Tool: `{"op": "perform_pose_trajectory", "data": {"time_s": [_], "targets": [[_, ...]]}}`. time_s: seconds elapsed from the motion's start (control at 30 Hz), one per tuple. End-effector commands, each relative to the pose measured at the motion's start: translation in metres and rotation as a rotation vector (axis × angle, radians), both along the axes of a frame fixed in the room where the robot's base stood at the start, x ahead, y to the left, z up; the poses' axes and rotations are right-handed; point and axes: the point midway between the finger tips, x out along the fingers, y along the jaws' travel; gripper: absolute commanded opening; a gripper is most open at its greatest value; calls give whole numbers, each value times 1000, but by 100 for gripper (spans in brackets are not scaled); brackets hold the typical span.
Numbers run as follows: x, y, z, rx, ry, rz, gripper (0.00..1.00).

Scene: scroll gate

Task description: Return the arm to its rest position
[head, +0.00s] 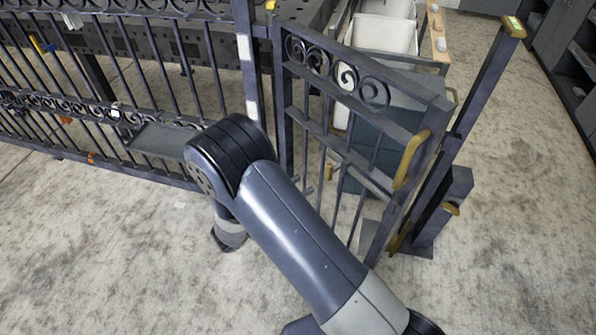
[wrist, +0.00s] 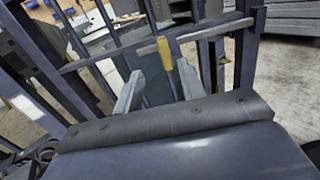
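The dark metal scroll gate (head: 333,72) stands right of centre in the head view, angled away from the fence line. A yellow handle (head: 410,160) is on its free side, close to the right post (head: 470,105). I cannot tell whether the gate touches that post. My arm (head: 300,225) is bent in front of the gate, and its gripper end is mostly hidden there. In the wrist view my gripper (wrist: 157,68) has its two grey fingers apart. A yellow piece (wrist: 165,52) shows between them in the picture, beyond the tips; no contact is visible.
A dark fence (head: 140,80) with scrollwork runs to the left. White bins (head: 385,35) and a dark box stand behind the gate. Dark shelving (head: 570,60) is at the far right. The pale floor (head: 520,260) is clear at the lower left and lower right.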

Motion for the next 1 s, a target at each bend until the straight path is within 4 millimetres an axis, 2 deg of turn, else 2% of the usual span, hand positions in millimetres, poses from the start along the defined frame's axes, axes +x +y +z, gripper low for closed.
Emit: {"op": "perform_pose_trajectory", "data": {"time_s": [0.17,0.5,0.73,1.0], "targets": [[7,-11,0,-1,1,-4,38],[43,-60,0,0,1,-8,38],[63,-87,0,0,2,-6,38],[53,-96,0,-1,2,-3,38]]}}
